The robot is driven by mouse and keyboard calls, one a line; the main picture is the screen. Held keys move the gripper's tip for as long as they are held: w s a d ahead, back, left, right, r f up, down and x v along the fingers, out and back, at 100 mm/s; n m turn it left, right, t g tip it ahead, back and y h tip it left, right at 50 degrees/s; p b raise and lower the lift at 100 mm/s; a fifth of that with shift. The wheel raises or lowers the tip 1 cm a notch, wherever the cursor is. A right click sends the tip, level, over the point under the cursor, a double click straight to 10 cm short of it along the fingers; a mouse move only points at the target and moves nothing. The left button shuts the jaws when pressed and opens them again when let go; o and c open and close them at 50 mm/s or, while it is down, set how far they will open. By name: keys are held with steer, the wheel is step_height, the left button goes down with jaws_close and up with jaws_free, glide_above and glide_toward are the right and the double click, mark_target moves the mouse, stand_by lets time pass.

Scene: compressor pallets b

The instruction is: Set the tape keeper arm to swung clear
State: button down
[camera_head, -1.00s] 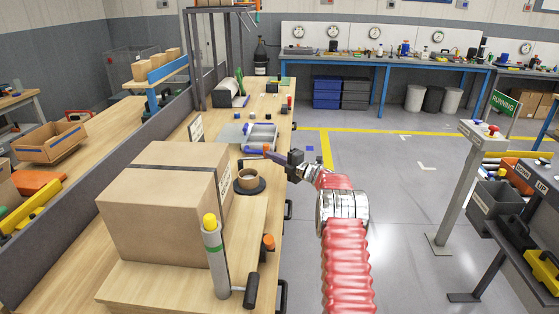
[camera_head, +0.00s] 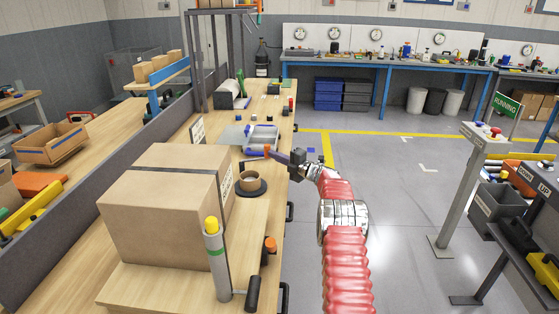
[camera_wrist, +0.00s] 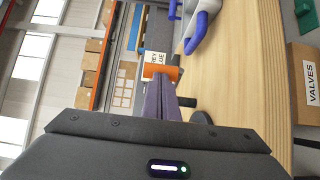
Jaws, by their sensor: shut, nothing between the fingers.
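The tape roll (camera_head: 249,180) sits on a round black base (camera_head: 262,188) on the bench, beside the large cardboard box. An orange grip (camera_head: 266,151), which looks like the keeper arm's end, stands at my fingertips. In the wrist view the orange grip (camera_wrist: 162,73) lies crosswise just past the purple fingers. A short dark rod (camera_wrist: 187,102) shows to their right; I cannot tell how it joins the grip. My gripper (camera_head: 274,154) is shut and empty, above the bench behind the tape roll. Whether the fingers touch the grip is unclear.
The cardboard box (camera_head: 160,205) fills the near bench. A grey cylinder with a yellow top (camera_head: 216,258) and an orange knob (camera_head: 270,244) are nearer. A grey tray (camera_head: 262,137) lies beyond my gripper.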

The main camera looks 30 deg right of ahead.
steer(key=v, duration=1.3)
steer(key=shift+s+d, duration=0.2)
steer(key=shift+s, duration=0.1)
